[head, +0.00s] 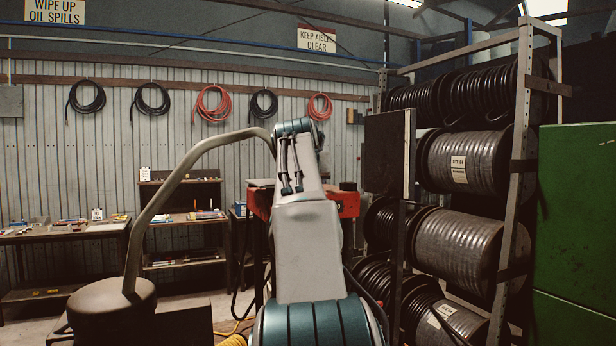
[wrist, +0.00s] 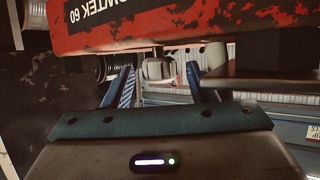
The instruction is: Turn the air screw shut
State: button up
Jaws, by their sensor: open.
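The red crimper (head: 348,203) is mostly hidden behind my arm in the head view. In the wrist view its worn red body (wrist: 200,25) spans the top, with upside-down lettering. A short pale metal knob, which looks like the air screw (wrist: 158,69), sticks out from the red body's lower edge in that view. My gripper (wrist: 160,74) is open, with one blue finger on each side of the knob. Gaps show between the knob and both fingers, and I cannot tell how deep it sits between them. My gripper is hidden in the head view.
A dark flat plate (wrist: 262,77) lies close to the right finger in the wrist view. In the head view, a hose-reel rack (head: 522,150) and a green cabinet (head: 577,220) stand at right. A workbench (head: 70,232) and a round stool-like top (head: 110,303) are at left.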

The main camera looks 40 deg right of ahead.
jog(key=c, duration=1)
jog(key=shift+o, duration=0.2)
jog(key=shift+s+d+n+y+p, duration=0.1)
jog(key=shift+n+y+p, duration=0.2)
jog(key=shift+y+p, duration=0.15)
jog(key=shift+n+t+y, duration=0.25)
jog(key=shift+n+t, duration=0.15)
